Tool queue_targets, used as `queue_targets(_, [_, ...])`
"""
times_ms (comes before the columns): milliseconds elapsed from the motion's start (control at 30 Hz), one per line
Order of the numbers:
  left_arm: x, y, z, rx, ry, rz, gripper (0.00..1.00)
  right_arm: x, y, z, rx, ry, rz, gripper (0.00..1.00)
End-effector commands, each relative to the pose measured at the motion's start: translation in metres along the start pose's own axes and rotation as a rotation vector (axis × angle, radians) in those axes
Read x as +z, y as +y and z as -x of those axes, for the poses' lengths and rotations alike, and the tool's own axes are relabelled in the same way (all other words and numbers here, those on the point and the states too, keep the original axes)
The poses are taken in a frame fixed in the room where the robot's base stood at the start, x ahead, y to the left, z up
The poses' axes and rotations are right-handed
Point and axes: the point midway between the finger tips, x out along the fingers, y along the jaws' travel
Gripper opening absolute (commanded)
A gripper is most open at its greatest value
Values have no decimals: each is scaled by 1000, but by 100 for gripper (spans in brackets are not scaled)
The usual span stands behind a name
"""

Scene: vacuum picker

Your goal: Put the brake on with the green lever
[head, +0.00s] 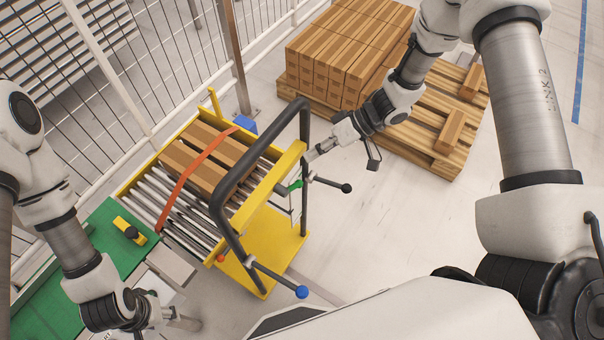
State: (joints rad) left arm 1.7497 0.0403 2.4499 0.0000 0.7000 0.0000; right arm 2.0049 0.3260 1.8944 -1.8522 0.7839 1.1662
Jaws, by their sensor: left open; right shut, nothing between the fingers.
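The green lever (295,185) is a short green handle on the near side of a yellow roller cart (262,205), below the cart's end bar. My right gripper (311,155) is shut and empty, a little above and to the right of the green lever. It looks apart from the lever, close to the cart's black push frame (304,130). My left gripper (186,320) is at the bottom left, beside the green table and away from the lever. Its fingers are small and partly hidden in this view, but it is open.
A lever with a black knob (346,188) and one with a blue knob (302,292) stick out from the cart. Brown boxes (207,155) lie on its rollers under an orange strap (190,172). A loaded pallet (430,140) stands behind. Floor at right is clear.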

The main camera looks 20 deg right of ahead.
Motion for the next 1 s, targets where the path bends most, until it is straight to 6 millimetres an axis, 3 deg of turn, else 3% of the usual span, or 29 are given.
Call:
queue_targets(133, [0, 0, 1, 0, 0, 0, 51, 1, -1, -33, -1, -5, 1, 0])
queue_targets(333, [0, 0, 8, 0, 0, 0, 51, 24, -1, -51, -2, -2, -1, 0])
queue_targets(1000, [0, 0, 2, 0, 0, 0, 51, 28, -3, -66, -28, 0, -17, 0])
